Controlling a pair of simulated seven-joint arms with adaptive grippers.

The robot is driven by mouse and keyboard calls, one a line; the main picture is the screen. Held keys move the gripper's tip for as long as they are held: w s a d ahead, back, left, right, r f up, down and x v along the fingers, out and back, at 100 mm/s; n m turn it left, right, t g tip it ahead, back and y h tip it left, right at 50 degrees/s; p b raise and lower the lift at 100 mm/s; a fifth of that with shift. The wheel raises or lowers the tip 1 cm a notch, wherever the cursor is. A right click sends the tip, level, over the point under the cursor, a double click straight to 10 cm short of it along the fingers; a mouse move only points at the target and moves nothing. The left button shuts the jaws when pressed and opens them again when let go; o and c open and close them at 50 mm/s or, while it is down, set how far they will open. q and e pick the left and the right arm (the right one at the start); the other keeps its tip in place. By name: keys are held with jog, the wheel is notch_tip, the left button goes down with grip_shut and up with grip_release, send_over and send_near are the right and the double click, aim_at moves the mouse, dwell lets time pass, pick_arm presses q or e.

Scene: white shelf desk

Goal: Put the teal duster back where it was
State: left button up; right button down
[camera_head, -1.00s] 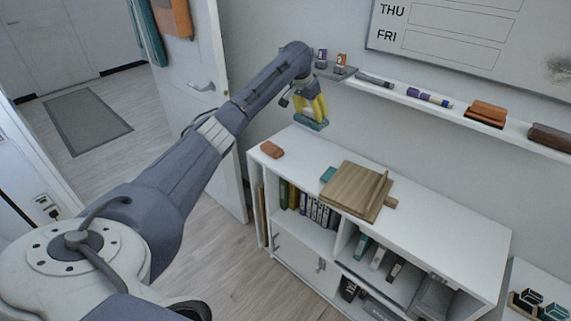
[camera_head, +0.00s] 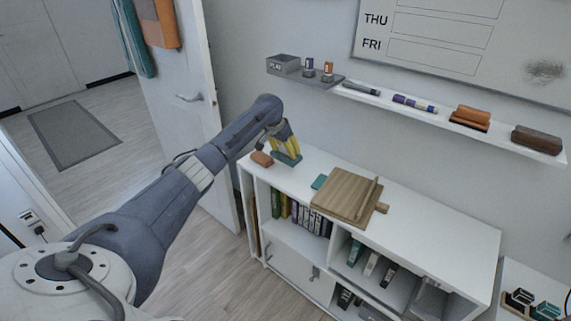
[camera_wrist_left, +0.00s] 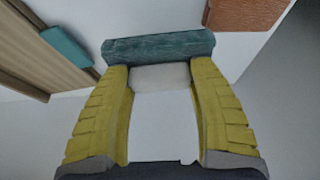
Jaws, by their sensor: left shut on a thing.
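The teal duster (camera_head: 287,159) is held at the yellow fingertips of my left gripper (camera_head: 284,148), low above the left part of the white shelf desk's top. In the left wrist view the duster (camera_wrist_left: 158,46) lies across the fingertips (camera_wrist_left: 163,80), its pale side toward the palm. I cannot tell whether the duster touches the desk top. My right gripper is not in view.
An orange-brown block (camera_head: 262,159) lies just left of the gripper. A wooden board (camera_head: 341,193) and a small teal piece (camera_head: 319,182) lie to the right. A wall ledge (camera_head: 445,116) holds markers, an orange duster (camera_head: 471,118) and a brown duster (camera_head: 536,139).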

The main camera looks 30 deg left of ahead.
pick_arm(q)
jog(key=shift+f, duration=3.5)
jog(key=o, duration=1.1)
jog(key=shift+f, duration=0.1)
jog(key=v, duration=1.2)
